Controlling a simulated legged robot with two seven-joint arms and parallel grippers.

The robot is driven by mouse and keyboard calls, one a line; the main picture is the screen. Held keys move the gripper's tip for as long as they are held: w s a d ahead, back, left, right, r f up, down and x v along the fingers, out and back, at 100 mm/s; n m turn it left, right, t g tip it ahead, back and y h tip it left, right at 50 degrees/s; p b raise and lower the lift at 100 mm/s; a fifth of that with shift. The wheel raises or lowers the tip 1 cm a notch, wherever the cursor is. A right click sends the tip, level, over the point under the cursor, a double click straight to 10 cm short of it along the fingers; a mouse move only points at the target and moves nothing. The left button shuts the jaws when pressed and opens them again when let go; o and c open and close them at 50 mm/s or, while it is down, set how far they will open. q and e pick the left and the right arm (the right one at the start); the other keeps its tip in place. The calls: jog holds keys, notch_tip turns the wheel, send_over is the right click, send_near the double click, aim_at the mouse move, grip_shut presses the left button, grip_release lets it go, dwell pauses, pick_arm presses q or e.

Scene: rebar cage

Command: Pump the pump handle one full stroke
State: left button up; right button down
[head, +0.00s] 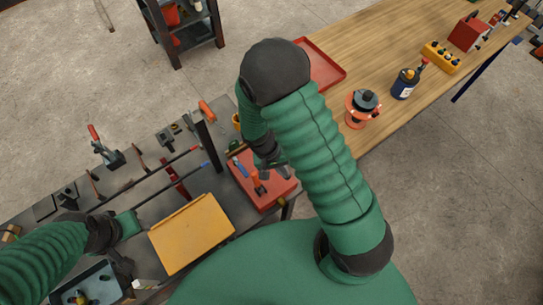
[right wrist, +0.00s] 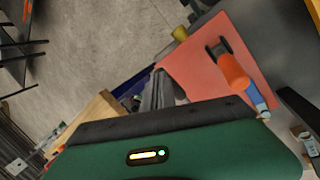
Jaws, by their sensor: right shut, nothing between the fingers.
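I cannot tell for certain which thing is the pump handle. A device with an upright red lever (head: 95,133) on a dark base stands on the grey bench at the left. An orange-handled tool (head: 257,183) is at the red tray (head: 270,196); its thick orange grip (right wrist: 233,70) shows large in the right wrist view. My right gripper (head: 270,166) is shut and empty, above or beside the tray's far part, apart from the red lever. Its fingers (right wrist: 163,90) are partly hidden by my wrist. My left gripper (head: 128,224) is low over the bench; its fingers are unclear.
A yellow panel (head: 192,235) lies on the near bench, with bars and clamps behind it. A dark shelf (head: 180,30) stands behind on open floor.

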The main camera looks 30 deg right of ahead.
jog(key=shift+s+f+b, duration=0.15)
jog(key=shift+f+b, duration=0.35)
jog(key=shift+f, duration=0.2)
jog(key=shift+s+f+b, duration=0.1)
jog(key=shift+f+b, duration=0.45)
jog(key=shift+f, duration=0.25)
jog(key=w+r+p, duration=0.1)
jog(key=r+p, duration=0.1)
jog(key=w+r+p, duration=0.1)
jog(key=r+p, duration=0.1)
jog(key=r, duration=0.1)
jog(key=w+r+p, duration=0.1)
jog(key=r+p, duration=0.1)
jog(key=r, duration=0.1)
jog(key=shift+d+r+p, duration=0.1)
jog(key=shift+d+p, duration=0.15)
jog(key=shift+p, duration=0.1)
